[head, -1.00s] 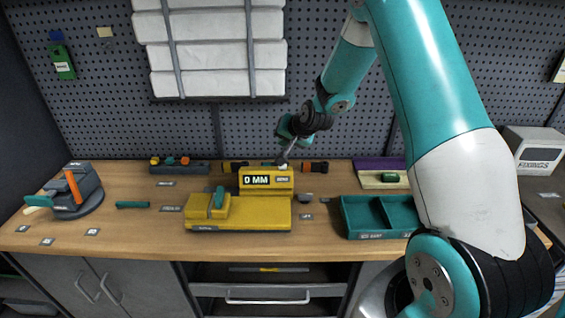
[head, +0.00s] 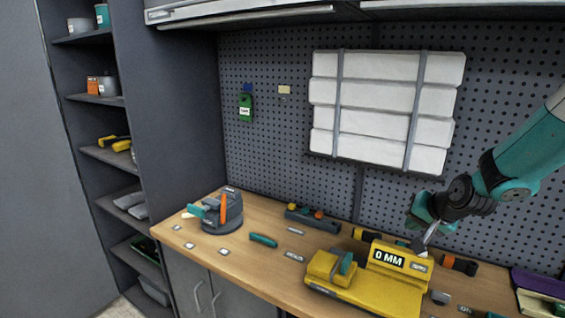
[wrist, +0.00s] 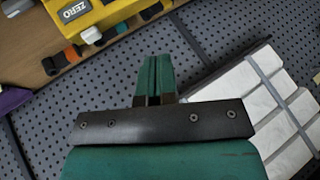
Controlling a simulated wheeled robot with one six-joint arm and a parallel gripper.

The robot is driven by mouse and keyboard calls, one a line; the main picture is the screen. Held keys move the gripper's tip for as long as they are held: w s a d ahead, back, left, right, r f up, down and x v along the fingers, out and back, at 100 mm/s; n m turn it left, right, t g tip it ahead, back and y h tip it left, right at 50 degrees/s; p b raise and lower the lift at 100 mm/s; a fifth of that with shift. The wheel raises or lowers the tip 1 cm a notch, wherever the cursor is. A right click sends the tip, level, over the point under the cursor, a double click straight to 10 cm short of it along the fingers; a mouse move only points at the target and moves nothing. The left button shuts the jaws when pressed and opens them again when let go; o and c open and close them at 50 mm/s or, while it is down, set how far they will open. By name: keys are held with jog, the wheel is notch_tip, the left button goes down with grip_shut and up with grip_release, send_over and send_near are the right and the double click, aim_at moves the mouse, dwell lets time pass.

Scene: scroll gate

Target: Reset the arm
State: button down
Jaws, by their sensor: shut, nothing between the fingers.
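My gripper (head: 428,237) is at the end of my teal arm at the right of the head view, above the back of the yellow device (head: 372,283) that reads "0 MM". In the wrist view my gripper (wrist: 153,75) has its two teal fingers together with nothing between them. The yellow device shows at the top left of the wrist view (wrist: 88,14), with a "ZERO" label. My fingertips look apart from it, though the exact gap is hard to tell.
The wooden bench (head: 262,268) holds a grey stand with an orange handle (head: 221,209), a teal bar (head: 263,240) and small labels. White bundles (head: 385,111) hang on the pegboard (head: 268,140) behind. A shelf unit (head: 104,150) stands at the left. The bench's front left is mostly clear.

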jog(key=s+a+r+n+g+y+b, duration=0.2)
jog(key=s+a+r+n, duration=0.2)
jog(key=s+a, duration=0.55)
jog(key=s+a+r+n+g+b, duration=0.1)
jog(key=s+a+n+g, duration=0.2)
jog(key=s, duration=0.9)
jog(key=s+a+r+n+g+b, duration=0.1)
jog(key=s+a+n+g, duration=0.2)
jog(key=s+a+n, duration=0.3)
jog(key=s+a, duration=0.1)
jog(key=s, duration=0.4)
jog(key=shift+s+b, duration=0.3)
jog(key=shift+s, duration=0.1)
